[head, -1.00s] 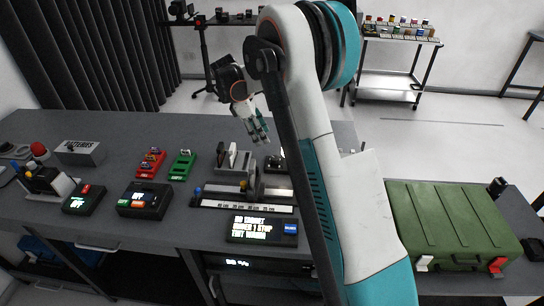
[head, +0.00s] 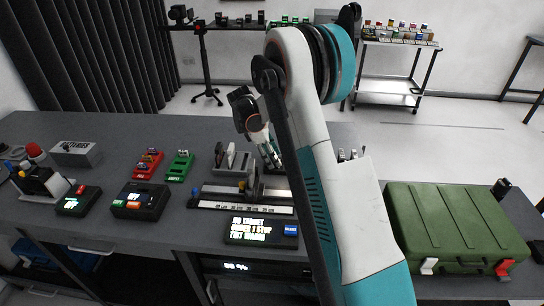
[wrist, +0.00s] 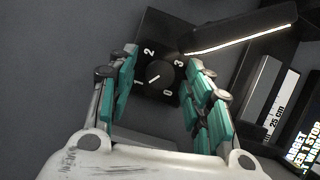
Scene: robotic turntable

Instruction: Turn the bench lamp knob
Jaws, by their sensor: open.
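The bench lamp knob (wrist: 154,76) is a round black dial on a dark plate marked 0, 1, 2 and 3, with a white pointer line. It shows in the wrist view between the fingers of my gripper (wrist: 163,60). The teal-padded fingers are open, one on each side of the dial plate, and hold nothing. I cannot tell how far above the knob they are. A dark bar with a lit edge, seemingly the lamp (wrist: 240,36), lies right of the dial. In the head view my gripper (head: 271,157) points down over the bench, and the knob cannot be made out there.
A ruler rail (head: 240,206) and a text display (head: 262,230) lie on the bench (head: 110,220) in front of my gripper. Red (head: 148,163) and green (head: 180,166) trays are to the left. A green case (head: 455,225) is on the right, beyond my arm.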

